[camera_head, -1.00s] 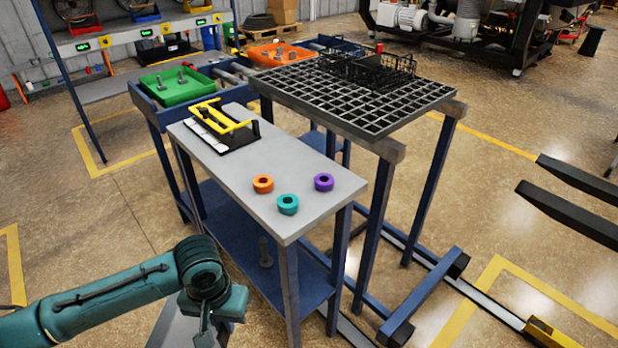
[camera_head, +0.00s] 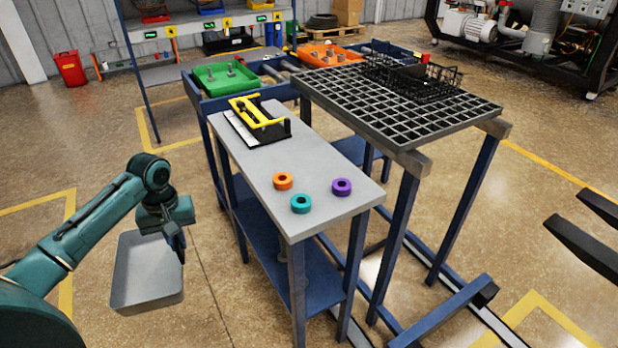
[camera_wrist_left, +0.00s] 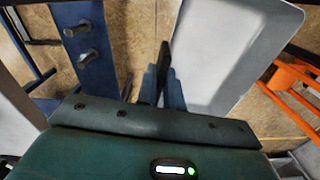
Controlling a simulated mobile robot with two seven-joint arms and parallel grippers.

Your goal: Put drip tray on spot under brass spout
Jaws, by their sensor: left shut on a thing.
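The drip tray is a shallow light-grey rectangular pan (camera_head: 147,272), hanging tilted in the air at the lower left of the head view. My left gripper (camera_head: 176,246) is shut on its edge, at the tray's upper right. In the left wrist view the tray (camera_wrist_left: 235,50) fills the upper right, and the dark fingers (camera_wrist_left: 163,75) are at its left edge. I see no brass spout and no marked spot under one. My right gripper is not in view.
Floor around the tray is open.

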